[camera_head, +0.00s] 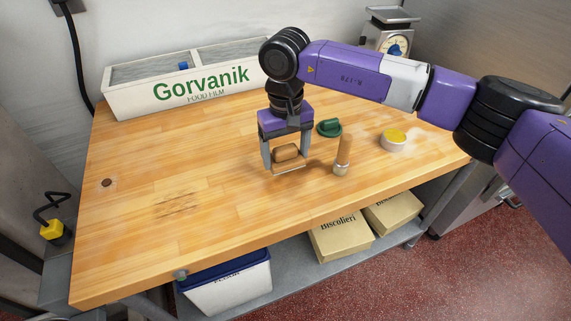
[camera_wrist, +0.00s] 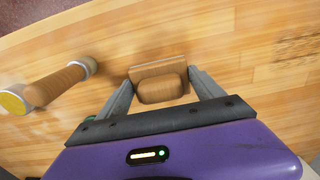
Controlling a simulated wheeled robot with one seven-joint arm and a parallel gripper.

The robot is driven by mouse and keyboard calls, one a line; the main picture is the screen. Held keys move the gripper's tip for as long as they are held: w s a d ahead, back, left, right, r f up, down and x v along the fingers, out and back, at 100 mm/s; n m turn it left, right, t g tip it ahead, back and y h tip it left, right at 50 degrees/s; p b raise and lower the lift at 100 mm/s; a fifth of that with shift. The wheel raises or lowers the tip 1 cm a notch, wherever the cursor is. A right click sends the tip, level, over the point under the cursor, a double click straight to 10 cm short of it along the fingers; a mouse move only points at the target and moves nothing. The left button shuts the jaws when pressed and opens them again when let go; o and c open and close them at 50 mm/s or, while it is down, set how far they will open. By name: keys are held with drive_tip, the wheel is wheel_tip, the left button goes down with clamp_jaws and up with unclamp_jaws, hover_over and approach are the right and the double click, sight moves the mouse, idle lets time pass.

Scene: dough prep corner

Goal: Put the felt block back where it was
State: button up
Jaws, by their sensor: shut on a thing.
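The felt block (camera_head: 286,152), as I take it, is a small brown block with a rounded wooden top on a flatter, wider base. My gripper (camera_head: 286,165) points down and is shut on it, one finger at each end. In the wrist view the block (camera_wrist: 160,88) lies between the fingertips of my gripper (camera_wrist: 162,76). It is low over the wooden worktop (camera_head: 220,160); I cannot tell whether its base touches. Its underside is hidden.
Close on the right stands a wooden-handled tool (camera_head: 343,152) with a metal collar. Beyond are a green object (camera_head: 329,127) and a yellow-topped round pot (camera_head: 393,140). A white Gorvanik box (camera_head: 190,85) and a scale (camera_head: 390,30) stand at the back. The worktop's left is mostly clear.

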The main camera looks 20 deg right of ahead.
sight(285, 177)
drive_tip(key=shift+f+p, duration=0.3)
drive_tip(key=shift+f, duration=2.1)
drive_tip(key=shift+f, duration=0.2)
drive_tip(key=o, duration=1.3)
drive_tip(key=shift+r, duration=0.2)
wheel_tip(285, 177, up, 12)
drive_tip(key=shift+b, duration=1.1)
